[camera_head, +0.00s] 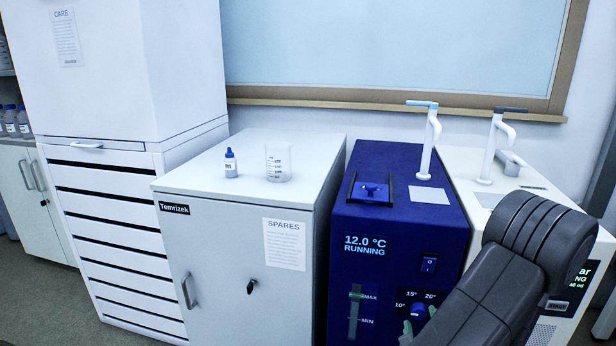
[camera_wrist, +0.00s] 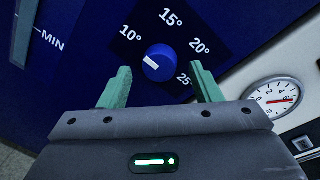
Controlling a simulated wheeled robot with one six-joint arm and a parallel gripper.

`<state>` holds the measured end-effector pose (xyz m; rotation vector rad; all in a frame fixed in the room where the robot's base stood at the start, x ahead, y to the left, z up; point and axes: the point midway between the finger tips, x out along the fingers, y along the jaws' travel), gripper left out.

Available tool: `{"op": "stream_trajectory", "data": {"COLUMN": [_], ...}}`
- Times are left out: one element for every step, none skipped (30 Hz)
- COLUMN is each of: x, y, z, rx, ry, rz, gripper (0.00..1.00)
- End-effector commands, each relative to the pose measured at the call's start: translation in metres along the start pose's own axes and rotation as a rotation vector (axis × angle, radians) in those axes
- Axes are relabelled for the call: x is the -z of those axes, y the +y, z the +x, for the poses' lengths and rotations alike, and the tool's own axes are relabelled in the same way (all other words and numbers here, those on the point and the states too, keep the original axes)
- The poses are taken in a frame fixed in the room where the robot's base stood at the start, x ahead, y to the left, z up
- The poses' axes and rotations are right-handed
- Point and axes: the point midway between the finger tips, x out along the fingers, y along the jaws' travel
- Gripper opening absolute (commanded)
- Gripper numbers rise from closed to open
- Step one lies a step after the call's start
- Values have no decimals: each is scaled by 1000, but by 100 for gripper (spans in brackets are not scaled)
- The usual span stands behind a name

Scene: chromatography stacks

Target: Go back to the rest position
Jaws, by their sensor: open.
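My gripper (camera_wrist: 162,84) is open, with its two green fingers apart and nothing between their tips that I can see held. The fingers point at the front of the dark blue chiller (camera_head: 398,190), one to each side of the round blue dial (camera_wrist: 158,62) and just below it in the wrist view. The dial's white mark points towards the 10° side. In the head view my gripper (camera_head: 419,322) is low at the chiller's front, partly hidden by my dark arm. The chiller display (camera_head: 365,245) reads 12.0 °C RUNNING.
A grey cabinet (camera_head: 225,250) stands left of the chiller, with a blue-capped bottle (camera_head: 231,163) and a beaker (camera_head: 278,163) on top. A white instrument (camera_head: 465,165) stands at right, close to my arm. A gauge (camera_wrist: 272,98) shows at right in the wrist view.

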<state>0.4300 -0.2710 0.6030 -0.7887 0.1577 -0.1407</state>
Motion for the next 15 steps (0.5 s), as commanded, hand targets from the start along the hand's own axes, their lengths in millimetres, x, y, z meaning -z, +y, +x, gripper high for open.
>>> {"op": "stream_trajectory", "data": {"x": [0, 0, 0, 0, 0, 0, 0, 0, 0, 0, 0, 0, 0, 0, 0], "y": [0, 0, 0, 0, 0, 0, 0, 0, 0, 0, 0, 0, 0, 0, 0], "z": [5, 7, 10, 11, 12, 13, 14, 14, 14, 14, 14, 14, 14, 14, 14], "rx": [-1, -1, -1, -1, 0, 0, 0, 0, 0, 0, 0, 0, 0, 0, 0], "ry": [-2, -1, -1, 0, 0, 0, 0, 0, 0, 0, 0, 0, 0, 0, 0], "rz": [-2, -1, -1, -1, 0, 0, 0, 0, 0, 0, 0, 0, 0, 0, 0], "gripper": [58, 58, 58, 58, 58, 58, 58, 58, 58, 58, 58, 58, 58, 58, 58]}}
